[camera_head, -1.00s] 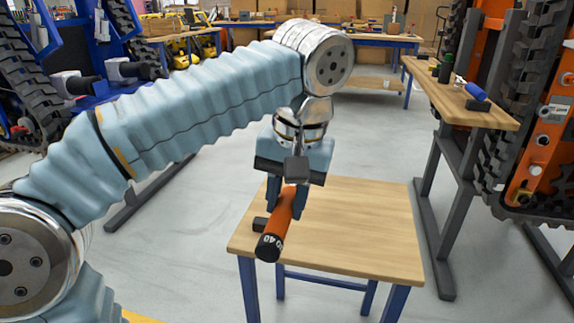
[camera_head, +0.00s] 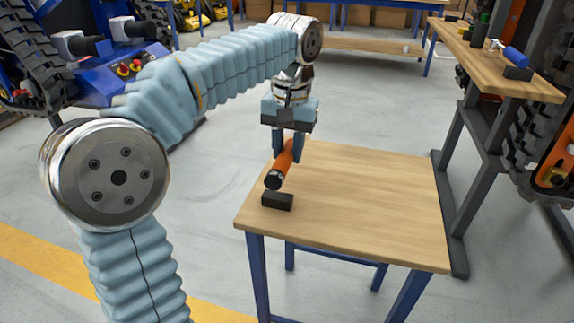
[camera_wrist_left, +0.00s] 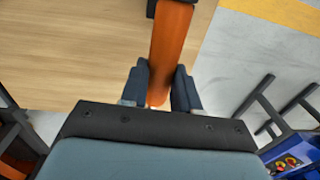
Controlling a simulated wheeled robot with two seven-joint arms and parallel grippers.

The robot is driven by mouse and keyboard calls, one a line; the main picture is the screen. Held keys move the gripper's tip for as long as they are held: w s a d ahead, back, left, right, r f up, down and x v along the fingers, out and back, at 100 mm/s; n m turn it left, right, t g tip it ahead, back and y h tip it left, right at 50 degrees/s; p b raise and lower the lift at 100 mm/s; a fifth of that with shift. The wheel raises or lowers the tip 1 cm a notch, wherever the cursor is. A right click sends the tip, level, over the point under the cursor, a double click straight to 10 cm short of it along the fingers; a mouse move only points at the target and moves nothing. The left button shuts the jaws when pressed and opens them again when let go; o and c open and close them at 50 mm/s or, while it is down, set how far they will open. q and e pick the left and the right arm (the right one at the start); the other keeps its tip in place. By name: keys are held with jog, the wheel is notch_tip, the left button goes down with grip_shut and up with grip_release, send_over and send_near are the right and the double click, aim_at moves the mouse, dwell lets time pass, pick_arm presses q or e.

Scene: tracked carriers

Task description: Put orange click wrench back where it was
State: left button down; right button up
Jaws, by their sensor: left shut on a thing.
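The orange click wrench (camera_head: 284,162) has an orange grip and a black end cap. My left gripper (camera_head: 290,154) is shut on it and holds it tilted, its black end toward the camera, over the left edge of the wooden table (camera_head: 350,205). In the left wrist view the orange wrench (camera_wrist_left: 170,45) runs up between the two dark fingers (camera_wrist_left: 160,88). A small black block (camera_head: 277,201) lies on the table's near left corner, just below the wrench's black end. I cannot tell whether the wrench touches it. My right gripper is not in view.
The rest of the tabletop is bare. At the right stands a wooden bench (camera_head: 490,75) with a blue-handled tool (camera_head: 515,57) on a black block. Dark tracked machinery stands at both sides. Grey floor is clear left of the table.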

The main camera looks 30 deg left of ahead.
pick_arm(q)
jog(key=f, duration=0.1)
jog(key=w+f+b, duration=0.1)
jog(key=a+f, duration=0.1)
jog(key=f, duration=0.1)
jog(key=shift+w, duration=0.15)
jog(key=shift+f, duration=0.45)
jog(key=c, duration=0.8)
grip_release()
jog(key=r+p, duration=0.1)
jog(key=r, duration=0.3)
jog(key=r+p, duration=0.1)
jog(key=r, duration=0.3)
jog(key=r+p, duration=0.2)
jog(key=r, duration=0.2)
jog(key=shift+d, duration=0.35)
